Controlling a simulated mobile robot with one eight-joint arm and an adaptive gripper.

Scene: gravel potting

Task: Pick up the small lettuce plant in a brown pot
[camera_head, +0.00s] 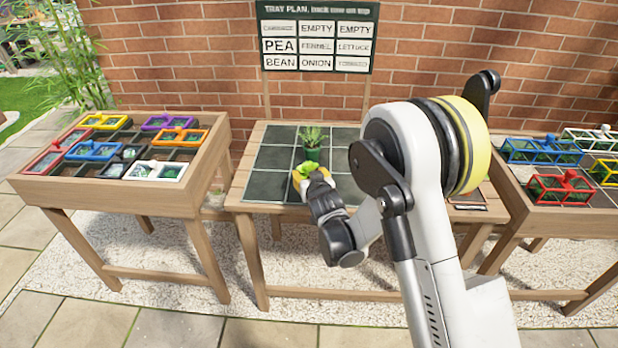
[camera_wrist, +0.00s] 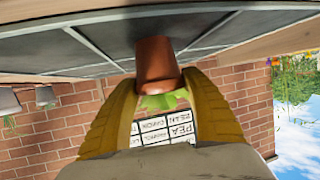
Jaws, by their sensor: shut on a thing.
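The brown pot (camera_wrist: 157,62) shows in the wrist view, which is upside down, with the lettuce's bright green leaves (camera_wrist: 165,102) at its rim. My gripper (camera_wrist: 160,82) is shut on this pot, one yellow finger on each side. In the head view the leaves (camera_head: 309,167) show at my gripper (camera_head: 308,178), over the gridded dark tray (camera_head: 270,186) on the middle table. The pot is mostly hidden there by my gripper. I cannot tell whether its base touches the tray.
A dark green pot (camera_head: 316,156) with a spiky plant stands on the tray just behind my gripper. The left table (camera_head: 120,188) and right table (camera_head: 530,212) hold coloured-handled boxes. A tray plan board (camera_head: 318,36) stands behind, before a brick wall. The tray's left cells are bare.

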